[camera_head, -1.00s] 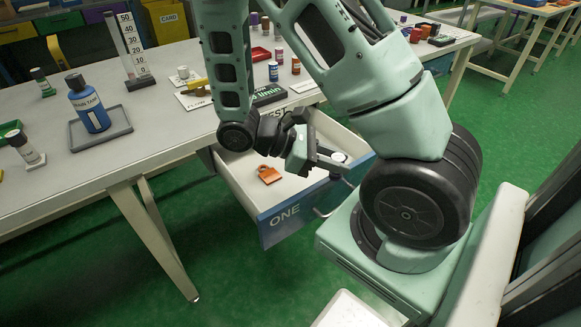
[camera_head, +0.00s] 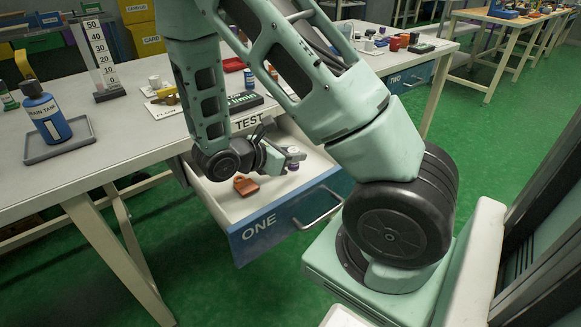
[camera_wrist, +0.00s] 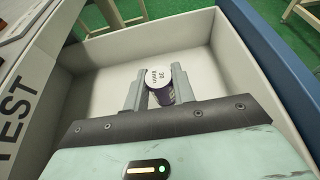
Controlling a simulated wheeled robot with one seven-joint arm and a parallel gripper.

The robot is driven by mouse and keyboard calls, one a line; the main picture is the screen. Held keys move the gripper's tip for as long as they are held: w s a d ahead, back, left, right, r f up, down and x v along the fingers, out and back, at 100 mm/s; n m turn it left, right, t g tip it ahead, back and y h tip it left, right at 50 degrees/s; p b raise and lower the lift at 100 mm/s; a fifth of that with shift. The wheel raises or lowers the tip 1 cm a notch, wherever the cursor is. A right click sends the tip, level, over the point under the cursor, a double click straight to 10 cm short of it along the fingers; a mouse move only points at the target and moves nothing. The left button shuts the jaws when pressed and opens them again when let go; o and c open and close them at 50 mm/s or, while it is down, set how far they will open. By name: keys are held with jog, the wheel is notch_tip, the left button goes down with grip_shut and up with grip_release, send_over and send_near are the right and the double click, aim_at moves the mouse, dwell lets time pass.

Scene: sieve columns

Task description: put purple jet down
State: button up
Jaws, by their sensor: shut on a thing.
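The purple jet (camera_wrist: 161,92) shows in the wrist view as a short cylinder with a dark purple side and a white, printed round top. It stands between the two fingers of my gripper (camera_wrist: 158,84), which is shut on it inside the drawer. In the head view the jet (camera_head: 293,166) is a small purple and white spot beside my gripper (camera_head: 289,156), partly hidden by it. The drawer marked ONE (camera_head: 285,225) is pulled open under the table. I cannot tell if the jet touches the drawer floor.
An orange-brown padlock-shaped thing (camera_head: 246,185) lies in the drawer, left of my gripper. The drawer walls (camera_wrist: 247,60) rise around the gripper.

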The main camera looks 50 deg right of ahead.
aim_at(292, 169)
jog(key=shift+f+b, duration=0.4)
jog(key=shift+f, duration=1.25)
jog(key=shift+f, duration=0.15)
jog(key=o, duration=1)
jog(key=shift+r, duration=0.2)
jog(key=p+v, duration=0.2)
jog(key=v, duration=1)
jog(key=shift+f, duration=0.1)
